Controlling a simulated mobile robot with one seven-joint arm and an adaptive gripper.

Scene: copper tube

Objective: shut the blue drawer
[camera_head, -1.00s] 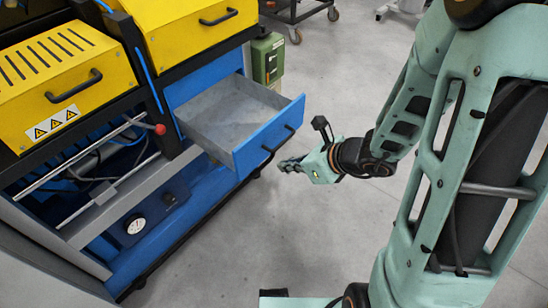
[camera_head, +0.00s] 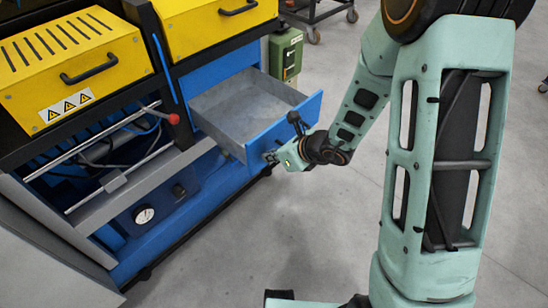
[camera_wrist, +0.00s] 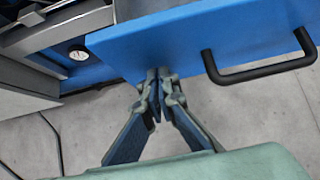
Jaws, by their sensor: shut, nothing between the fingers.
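The blue drawer (camera_head: 285,124) is pulled out of the blue cabinet, and its grey inside (camera_head: 245,105) looks empty. In the wrist view its blue front panel (camera_wrist: 180,40) fills the upper part, with a black bar handle (camera_wrist: 260,72) on the right. My gripper (camera_head: 270,157) is at the lower part of the drawer front, left of the handle. In the wrist view my fingertips (camera_wrist: 158,74) are closed together at the panel's lower edge, with nothing between them. Whether they touch the panel I cannot tell. In the head view my wrist hides part of the drawer front and the handle.
Yellow machine covers (camera_head: 75,65) with black handles sit above the cabinet. A red knob (camera_head: 174,119) on a rod stands left of the drawer. A green box (camera_head: 286,52) stands behind it. The grey floor (camera_head: 230,245) in front is clear.

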